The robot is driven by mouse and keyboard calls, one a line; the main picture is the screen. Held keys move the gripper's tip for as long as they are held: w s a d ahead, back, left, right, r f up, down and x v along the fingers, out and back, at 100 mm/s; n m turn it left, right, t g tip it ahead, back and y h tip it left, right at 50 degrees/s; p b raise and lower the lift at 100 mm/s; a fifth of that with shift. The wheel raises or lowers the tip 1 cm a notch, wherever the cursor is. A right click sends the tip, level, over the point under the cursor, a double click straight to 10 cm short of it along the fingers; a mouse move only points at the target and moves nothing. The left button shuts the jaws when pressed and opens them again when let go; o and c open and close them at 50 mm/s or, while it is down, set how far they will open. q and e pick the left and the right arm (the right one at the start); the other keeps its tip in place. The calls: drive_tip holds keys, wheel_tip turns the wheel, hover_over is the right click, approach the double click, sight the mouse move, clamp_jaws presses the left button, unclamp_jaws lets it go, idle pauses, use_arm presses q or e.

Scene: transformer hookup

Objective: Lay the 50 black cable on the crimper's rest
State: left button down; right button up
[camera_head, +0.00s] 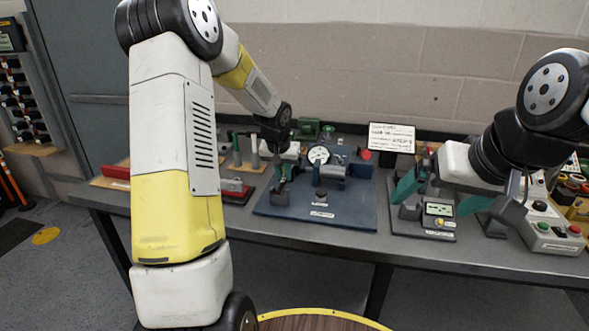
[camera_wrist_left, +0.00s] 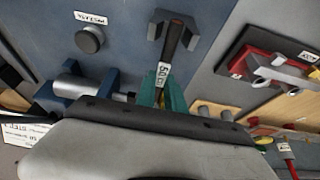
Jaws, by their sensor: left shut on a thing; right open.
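My left gripper (camera_head: 284,178) is shut on the 50 black cable (camera_wrist_left: 172,48). In the left wrist view its teal fingers (camera_wrist_left: 162,94) grip the cable near its white 50 label. The cable's far end lies over or in a grey forked rest (camera_wrist_left: 187,22) on the crimper's blue base (camera_head: 330,212); I cannot tell whether it touches. The crimper, with a round gauge (camera_head: 318,154), stands right of the left gripper. My right gripper (camera_head: 438,196) is open, its teal fingers spread around a small device with a green display (camera_head: 438,210).
A grey box with green and red buttons (camera_head: 552,232) stands at the right. A white sign (camera_head: 391,138) stands at the back. Red-handled tools (camera_wrist_left: 262,68) lie on a dark tray beside the blue base. The front of the blue base is mostly clear.

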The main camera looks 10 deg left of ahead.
use_arm(q)
drive_tip(key=shift+f, duration=0.25)
idle(0.6)
drive_tip(key=c, duration=1.3)
unclamp_jaws()
drive_tip(key=shift+c, duration=0.2)
drive_tip(key=shift+r, duration=3.5)
